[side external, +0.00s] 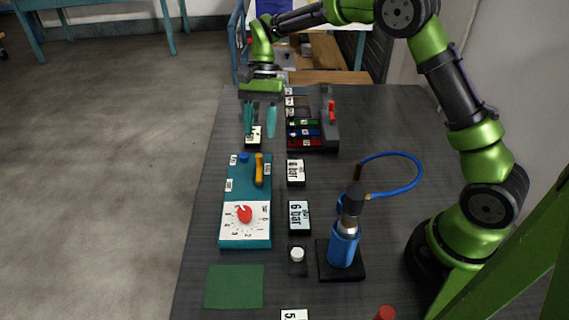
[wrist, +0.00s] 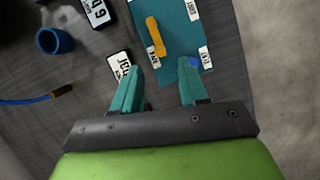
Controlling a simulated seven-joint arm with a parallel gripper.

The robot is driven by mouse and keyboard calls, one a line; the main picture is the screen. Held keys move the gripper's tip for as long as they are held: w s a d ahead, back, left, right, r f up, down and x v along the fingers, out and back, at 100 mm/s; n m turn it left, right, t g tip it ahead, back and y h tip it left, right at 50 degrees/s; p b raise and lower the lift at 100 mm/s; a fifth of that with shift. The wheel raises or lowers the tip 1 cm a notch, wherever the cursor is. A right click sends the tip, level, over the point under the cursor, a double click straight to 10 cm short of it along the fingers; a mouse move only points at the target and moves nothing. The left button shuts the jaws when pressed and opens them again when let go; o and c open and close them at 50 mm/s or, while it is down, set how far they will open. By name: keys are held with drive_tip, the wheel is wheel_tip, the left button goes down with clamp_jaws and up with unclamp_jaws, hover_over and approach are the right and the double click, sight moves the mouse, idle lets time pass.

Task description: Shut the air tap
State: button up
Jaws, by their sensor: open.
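The tap has a yellow handle (side external: 259,169) on a teal panel (side external: 240,178). The handle lies roughly along the panel's length, with small white labels around it too small to read surely. The yellow handle (wrist: 155,38) also shows in the wrist view, just beyond the fingertips on the teal panel (wrist: 178,25). My gripper (side external: 260,120) is open and empty, pointing down above the table past the panel's far end. In the wrist view my gripper (wrist: 160,68) has its two teal fingers apart.
A white dial with a red knob (side external: 244,213) is on the panel's near part. Pressure displays (side external: 299,217) stand right of it. A tray of coloured blocks (side external: 312,143) is near my gripper.

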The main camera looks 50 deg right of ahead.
sight(259, 155)
drive_tip(key=x, duration=0.6)
drive_tip(key=shift+a+f, duration=0.15)
clamp_jaws()
